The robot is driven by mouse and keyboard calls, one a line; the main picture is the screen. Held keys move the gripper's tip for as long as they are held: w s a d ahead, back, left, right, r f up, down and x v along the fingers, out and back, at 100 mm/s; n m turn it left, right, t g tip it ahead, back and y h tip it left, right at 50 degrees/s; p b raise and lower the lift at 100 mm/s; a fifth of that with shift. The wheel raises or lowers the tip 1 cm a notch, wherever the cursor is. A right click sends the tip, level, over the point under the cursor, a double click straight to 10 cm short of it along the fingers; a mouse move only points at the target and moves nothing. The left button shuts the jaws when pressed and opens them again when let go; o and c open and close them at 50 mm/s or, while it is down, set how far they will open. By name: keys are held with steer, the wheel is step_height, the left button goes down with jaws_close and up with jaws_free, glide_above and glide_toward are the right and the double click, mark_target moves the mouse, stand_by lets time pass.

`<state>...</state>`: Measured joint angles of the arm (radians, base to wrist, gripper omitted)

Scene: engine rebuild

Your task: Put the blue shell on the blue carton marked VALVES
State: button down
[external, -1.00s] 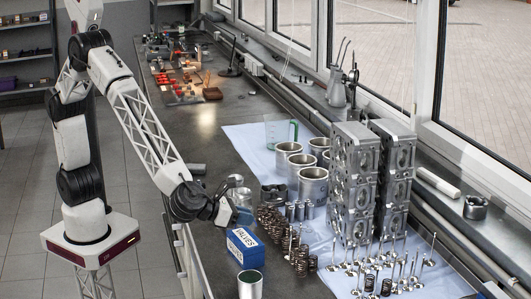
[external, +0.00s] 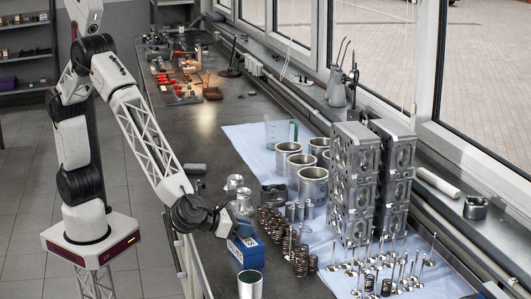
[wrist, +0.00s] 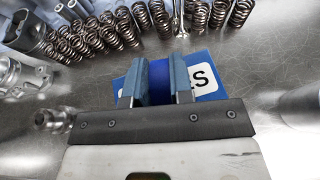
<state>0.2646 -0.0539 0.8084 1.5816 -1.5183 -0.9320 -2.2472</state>
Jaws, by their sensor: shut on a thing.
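The blue carton (external: 246,252) marked VALVES stands on the bench near its front edge, its white label partly covered by my gripper (external: 238,229). My gripper is shut on the blue shell (external: 245,230), a small steel-blue piece just above the carton. In the wrist view my gripper (wrist: 160,82) shows blue-grey pieces at its jaws, over the carton (wrist: 209,85) and its label. The shell's outline is hard to separate from the jaws there. I cannot tell whether the shell touches the carton.
Valve springs (external: 272,222) stand close behind and right of the carton. An open metal cylinder (external: 250,285) stands in front of it. Pistons (external: 240,198) stand behind my gripper. Cylinder heads (external: 352,180) and upright valves (external: 395,265) are farther right on the blue cloth.

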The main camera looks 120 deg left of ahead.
steer(key=c, duration=1)
jaws_free()
steer(key=shift+r, duration=0.15)
steer(key=shift+s+d, duration=0.1)
steer(key=shift+d, duration=0.05)
steer(key=v, duration=1.1)
steer(key=shift+s+d+r, duration=0.2)
steer(key=shift+s+r, duration=0.05)
